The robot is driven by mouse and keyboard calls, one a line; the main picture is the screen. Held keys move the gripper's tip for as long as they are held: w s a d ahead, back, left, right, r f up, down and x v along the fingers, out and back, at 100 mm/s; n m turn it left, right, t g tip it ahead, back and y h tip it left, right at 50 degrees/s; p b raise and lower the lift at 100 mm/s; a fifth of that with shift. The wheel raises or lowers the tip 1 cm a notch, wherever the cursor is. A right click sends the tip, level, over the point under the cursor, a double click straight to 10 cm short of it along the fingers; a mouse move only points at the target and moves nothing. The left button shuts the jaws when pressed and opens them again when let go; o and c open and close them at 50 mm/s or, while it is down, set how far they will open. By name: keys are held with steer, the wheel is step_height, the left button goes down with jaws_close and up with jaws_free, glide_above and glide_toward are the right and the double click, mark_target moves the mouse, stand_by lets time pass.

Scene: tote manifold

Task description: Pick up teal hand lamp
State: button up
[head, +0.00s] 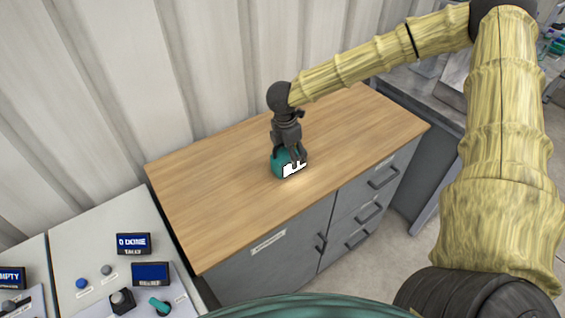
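The teal hand lamp (278,168) sits on the wooden top of a grey cabinet, with a bright white lit face toward the lower right. My gripper (288,160) points down at the lamp from above, and its fingers overlap the lamp's upper part. One dark finger shows in front of the lamp; the far side is hidden. I cannot tell whether the fingers are closed on the lamp or only around it. The lamp appears to rest on the wood, with a glow on the surface beside it.
The wooden cabinet top (215,215) is otherwise clear. A corrugated wall (130,80) stands behind it. A control panel (90,255) with small displays, buttons and a teal knob is at lower left. A grey bench (425,105) with items stands at right.

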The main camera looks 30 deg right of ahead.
steer(key=c, duration=0.9)
steer(key=shift+w+r, duration=0.1)
steer(key=shift+r, duration=0.05)
steer(key=shift+r+b, duration=0.85)
steer(key=shift+r, duration=0.4)
steer(key=shift+s+a+r, duration=0.1)
steer(key=shift+s+r, duration=0.1)
steer(key=shift+r, duration=0.15)
steer(key=s+a+b, duration=0.2)
steer(key=s+a, duration=0.1)
steer(key=s, duration=0.4)
steer(key=s+a+r+b, duration=0.1)
steer(key=s+a+b, duration=0.2)
steer(key=s, duration=0.4)
steer(key=shift+a+r, duration=0.3)
steer(key=shift+a, duration=0.1)
